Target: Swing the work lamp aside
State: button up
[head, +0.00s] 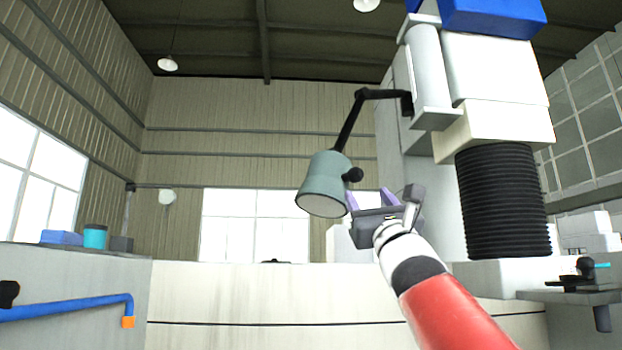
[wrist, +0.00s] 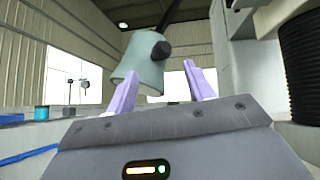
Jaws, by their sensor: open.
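The work lamp has a grey-green conical shade (head: 325,184) hanging from a jointed black arm (head: 348,120) fixed to the machine column. A black knob (head: 353,175) sticks out on the right of the shade. My gripper (head: 371,199) is just right of the shade and a little below the knob, with purple fingers pointing up. In the wrist view the shade (wrist: 142,62) and knob (wrist: 161,50) appear beyond and between the open fingers (wrist: 160,88). Nothing is between the fingertips. I cannot tell how far the shade is beyond them.
The machine head with black bellows (head: 500,203) stands to the right. A pale tank wall (head: 270,290) runs below the lamp. A teal cylinder (head: 95,236) and blue box (head: 62,237) sit on the left ledge. The space left of the lamp looks free.

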aim_at(358, 179)
jog(key=p+x, duration=0.3)
jog(key=x, duration=0.1)
jog(key=p+x, duration=0.2)
jog(key=shift+w+d+r+p, duration=0.15)
jog(key=shift+d+r+p, duration=0.1)
jog(key=shift+r+p, duration=0.1)
jog(key=shift+w+a+r+p, duration=0.1)
jog(key=shift+w+r+p, duration=0.2)
jog(key=shift+w, duration=0.15)
jog(key=shift+c, duration=0.3)
grip_shut()
jog(key=shift+w, duration=0.1)
